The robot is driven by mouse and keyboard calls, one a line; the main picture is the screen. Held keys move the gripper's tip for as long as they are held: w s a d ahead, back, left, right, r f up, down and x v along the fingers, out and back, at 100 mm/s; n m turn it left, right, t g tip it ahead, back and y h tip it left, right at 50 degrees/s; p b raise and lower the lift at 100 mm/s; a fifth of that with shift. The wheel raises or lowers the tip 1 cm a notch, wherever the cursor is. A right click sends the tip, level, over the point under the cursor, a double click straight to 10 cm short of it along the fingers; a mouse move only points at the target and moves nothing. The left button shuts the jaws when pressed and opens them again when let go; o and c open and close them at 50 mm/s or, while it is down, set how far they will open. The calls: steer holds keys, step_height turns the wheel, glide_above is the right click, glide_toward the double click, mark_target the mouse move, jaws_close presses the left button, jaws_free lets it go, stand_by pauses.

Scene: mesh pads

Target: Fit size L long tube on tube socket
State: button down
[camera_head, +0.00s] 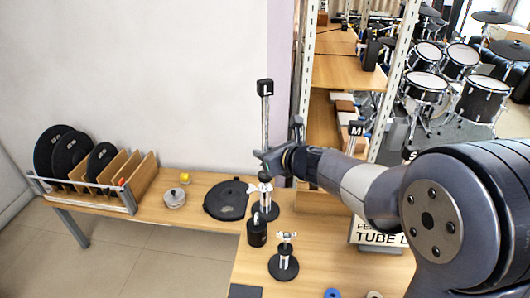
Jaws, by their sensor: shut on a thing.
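The size L long tube (265,112) is an upright chrome rod with a black cap marked "L". My gripper (266,158) is shut around the rod's lower part. Below it stands a black round-based stand (263,211) with a silver wing clamp, in line with the tube. My gripper hides part of the tube's lower end, so I cannot tell whether it touches this stand. A second short stand (284,263) with a black round base and a silver wing clamp is nearer, with its top empty. Which stand is the tube socket I cannot tell.
A black cylinder (256,231) stands between the two stands. Tubes marked M (356,129) and S are at right, partly behind my arm.

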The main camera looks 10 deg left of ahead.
steer(key=c, duration=1.3)
jaws_free()
steer(key=v, duration=1)
steer(key=shift+s+d+r+p, duration=0.1)
steer(key=shift+s+d+p, duration=0.15)
steer(key=shift+p, duration=0.15)
steer(key=shift+w+a, duration=0.1)
steer(key=x, duration=1)
steer(key=shift+w+a+f+b, duration=0.2)
steer(key=shift+a+b, duration=0.1)
steer(key=shift+b, duration=0.1)
steer(key=shift+r+p, duration=0.55)
steer(key=shift+d+r, duration=0.1)
steer(key=shift+r, duration=0.15)
steer(key=shift+f, duration=0.1)
